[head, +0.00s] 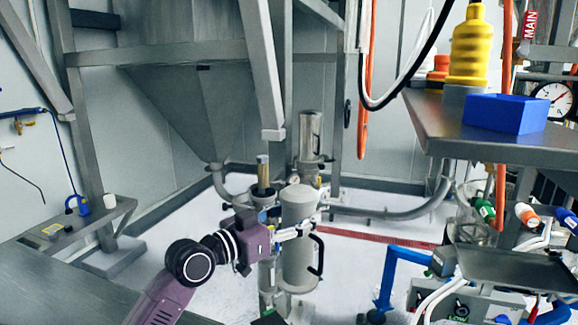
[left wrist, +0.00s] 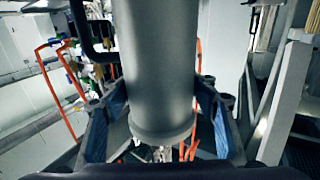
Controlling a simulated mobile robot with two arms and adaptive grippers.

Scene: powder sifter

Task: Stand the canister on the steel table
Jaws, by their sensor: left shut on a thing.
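The canister (head: 299,250) is a grey upright cylinder with a rounded top and a black handle on its right side. My left gripper (head: 296,230) is shut around its body from the left in the head view. In the left wrist view the canister (left wrist: 155,75) stands between the two blue-padded fingers, its lower rim showing. I cannot tell whether its base rests on anything. A steel table (head: 440,125) is at the right, and another flat steel surface (head: 60,290) lies at the lower left; I cannot tell which is meant. My right gripper is not in view.
Pipes and a shiny metal cylinder (head: 311,135) stand close behind the canister. A hopper (head: 195,110) hangs at the back left. A blue pipe (head: 388,280) and control boxes crowd the lower right.

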